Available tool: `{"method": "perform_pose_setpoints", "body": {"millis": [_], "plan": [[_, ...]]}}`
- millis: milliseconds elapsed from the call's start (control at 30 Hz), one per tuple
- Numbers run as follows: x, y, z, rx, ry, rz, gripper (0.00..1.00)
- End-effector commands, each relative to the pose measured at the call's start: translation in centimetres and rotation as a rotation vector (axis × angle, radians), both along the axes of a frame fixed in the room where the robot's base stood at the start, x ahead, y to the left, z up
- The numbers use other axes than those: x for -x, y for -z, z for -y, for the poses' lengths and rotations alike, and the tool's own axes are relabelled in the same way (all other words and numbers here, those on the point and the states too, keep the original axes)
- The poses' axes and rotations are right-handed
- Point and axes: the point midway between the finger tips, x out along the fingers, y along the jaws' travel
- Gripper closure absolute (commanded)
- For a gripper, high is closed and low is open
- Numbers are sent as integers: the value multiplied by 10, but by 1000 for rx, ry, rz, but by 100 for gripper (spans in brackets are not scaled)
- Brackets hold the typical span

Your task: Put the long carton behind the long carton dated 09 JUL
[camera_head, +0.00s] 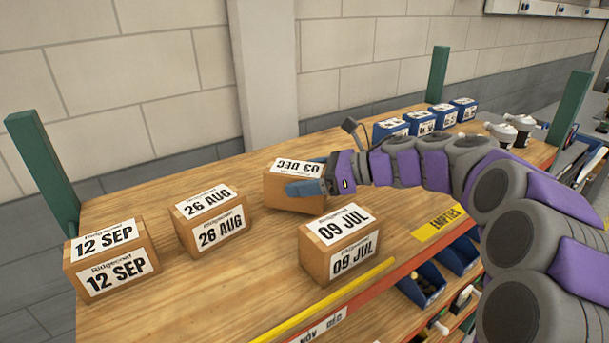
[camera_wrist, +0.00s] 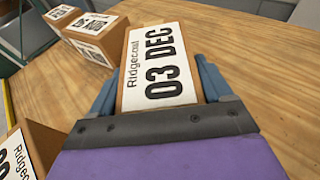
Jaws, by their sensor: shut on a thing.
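A long carton labelled 03 DEC (camera_head: 294,190) is between the fingers of my gripper (camera_head: 306,188). In the wrist view the same carton (camera_wrist: 158,62) shows its label, with a blue finger on each side, and my gripper (camera_wrist: 160,85) is shut on it. The carton dated 09 JUL (camera_head: 340,243) stands near the front edge of the bench, in front of and slightly right of the held carton. Part of a carton (camera_wrist: 30,150) shows at lower left in the wrist view. I cannot tell whether the held carton touches the bench top.
Cartons dated 26 AUG (camera_head: 211,218) and 12 SEP (camera_head: 112,260) stand to the left on the wooden bench (camera_head: 240,285). A green post (camera_head: 42,165) rises at the far left. A yellow strip (camera_head: 325,300) runs along the front edge.

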Motion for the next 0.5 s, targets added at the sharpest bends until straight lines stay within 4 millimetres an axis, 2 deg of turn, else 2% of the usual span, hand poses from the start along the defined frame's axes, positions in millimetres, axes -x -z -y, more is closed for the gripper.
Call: {"method": "perform_pose_setpoints", "body": {"millis": [100, 200, 500], "plan": [[1, 0, -12, 7, -2, 1, 99], [1, 0, -13, 8, -3, 1, 99], [1, 2, 12, -11, -3, 0, 99]]}}
